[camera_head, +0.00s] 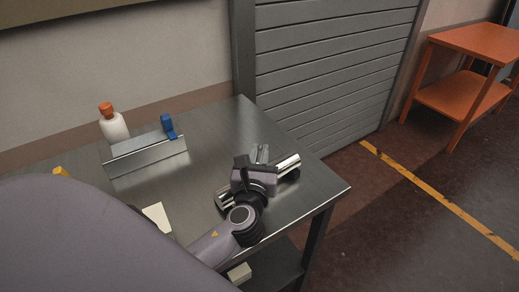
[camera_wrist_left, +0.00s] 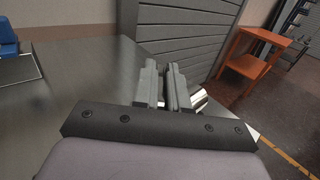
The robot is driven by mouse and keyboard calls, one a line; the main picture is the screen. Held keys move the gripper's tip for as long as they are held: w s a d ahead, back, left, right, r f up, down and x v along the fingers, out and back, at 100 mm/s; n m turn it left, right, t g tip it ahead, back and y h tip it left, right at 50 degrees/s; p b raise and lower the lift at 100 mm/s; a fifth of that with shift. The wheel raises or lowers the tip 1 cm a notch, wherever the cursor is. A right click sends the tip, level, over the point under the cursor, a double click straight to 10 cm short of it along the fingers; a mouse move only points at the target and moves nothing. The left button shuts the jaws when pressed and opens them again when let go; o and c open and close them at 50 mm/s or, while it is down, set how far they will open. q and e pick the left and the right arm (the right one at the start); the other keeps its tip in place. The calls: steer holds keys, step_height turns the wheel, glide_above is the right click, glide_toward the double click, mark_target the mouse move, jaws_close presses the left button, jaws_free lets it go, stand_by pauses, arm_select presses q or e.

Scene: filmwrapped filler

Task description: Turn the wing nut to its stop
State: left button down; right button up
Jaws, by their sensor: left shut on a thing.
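My left gripper (camera_head: 262,154) comes in over the right part of the steel table (camera_head: 228,125). Its fingers are nearly together, with a narrow gap, and it also shows in the left wrist view (camera_wrist_left: 165,88). It is shut on what I take to be the wing nut, which the fingers hide. A shiny metal cylinder (camera_head: 287,162) lies across under the gripper, and its right end shows in the left wrist view (camera_wrist_left: 200,97). I cannot tell the nut's angle or its stop. My right gripper is not in view.
A steel holder (camera_head: 148,156) with a blue part (camera_head: 169,127) stands at the table's left, before a white bottle (camera_head: 114,126) with an orange cap. A pale flat piece (camera_head: 158,215) lies near the front. An orange side table (camera_head: 465,95) stands beyond, at right.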

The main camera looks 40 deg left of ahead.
arm_select(q)
steer(key=shift+r+m+t+h+p, duration=0.2)
steer(key=shift+m+t+h+p, duration=0.3)
steer(key=shift+m+h+p, duration=0.5)
steer(key=shift+f+m+h, duration=0.1)
steer(key=shift+m+h, duration=0.3)
steer(key=shift+h, duration=0.5)
steer(key=m+t+h, duration=0.1)
steer(key=h, duration=0.1)
steer(key=shift+f+m+h, duration=0.1)
steer(key=shift+m+h, duration=0.3)
steer(key=shift+f+m+h+b, duration=0.1)
steer(key=shift+m+h+b, duration=0.3)
steer(key=shift+h, duration=0.4)
steer(key=shift+f+m+h+b, duration=0.1)
steer(key=shift+m+h+b, duration=0.25)
steer(key=shift+m+h, duration=0.2)
steer(key=m+g+h+b, duration=0.1)
steer(key=m+h+b, duration=0.2)
steer(key=h+b, duration=0.1)
steer(key=shift+d+h+b, duration=0.1)
steer(key=shift+h+b, duration=0.2)
steer(key=shift+h, duration=0.55)
steer(key=shift+r+m+g+h+b, duration=0.2)
steer(key=shift+m+g+h+b, duration=0.4)
steer(key=shift+m+h+b, duration=0.2)
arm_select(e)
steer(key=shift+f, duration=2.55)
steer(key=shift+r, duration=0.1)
